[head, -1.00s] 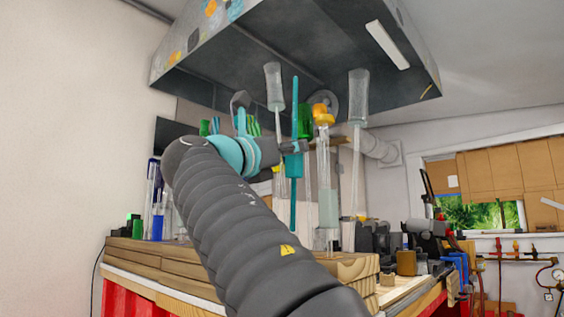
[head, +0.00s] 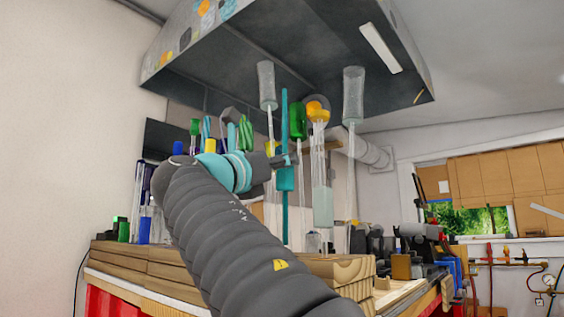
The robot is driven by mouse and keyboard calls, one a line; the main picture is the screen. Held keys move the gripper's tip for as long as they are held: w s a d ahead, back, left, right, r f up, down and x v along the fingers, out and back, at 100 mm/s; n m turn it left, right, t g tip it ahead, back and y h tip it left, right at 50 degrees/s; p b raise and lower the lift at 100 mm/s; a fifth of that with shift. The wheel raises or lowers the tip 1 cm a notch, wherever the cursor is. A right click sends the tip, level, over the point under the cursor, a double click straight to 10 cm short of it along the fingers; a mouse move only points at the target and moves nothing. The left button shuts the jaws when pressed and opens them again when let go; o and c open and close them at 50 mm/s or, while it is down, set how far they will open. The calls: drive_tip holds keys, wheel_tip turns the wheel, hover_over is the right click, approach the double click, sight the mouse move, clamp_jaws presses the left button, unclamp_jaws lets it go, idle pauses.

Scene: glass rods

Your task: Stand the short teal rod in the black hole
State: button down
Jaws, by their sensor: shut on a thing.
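A teal rod (head: 285,115) stands upright in the head view, with a thicker teal part (head: 285,180) at mid-length. My gripper (head: 287,161) is shut on it near the thicker part and reaches it from the left. The rod's lower end shows above the wooden boards, near the glassware; I cannot tell whether it touches anything. My arm covers much of the bench. I cannot make out the black hole.
A clear glass piece with a yellow top (head: 318,112) and a green-topped rod (head: 298,120) stand close to the right of the teal rod. Frosted glass pieces (head: 353,95) are near the dark hood (head: 290,70). Wooden boards (head: 340,267) lie below.

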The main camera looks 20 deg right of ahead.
sight(281, 191)
drive_tip(key=shift+f, duration=0.1)
drive_tip(key=shift+f+b, duration=2.25)
drive_tip(key=shift+f, duration=1.15)
drive_tip(key=c, duration=0.8)
unclamp_jaws()
drive_tip(key=v, duration=1.2)
drive_tip(key=shift+f, duration=0.1)
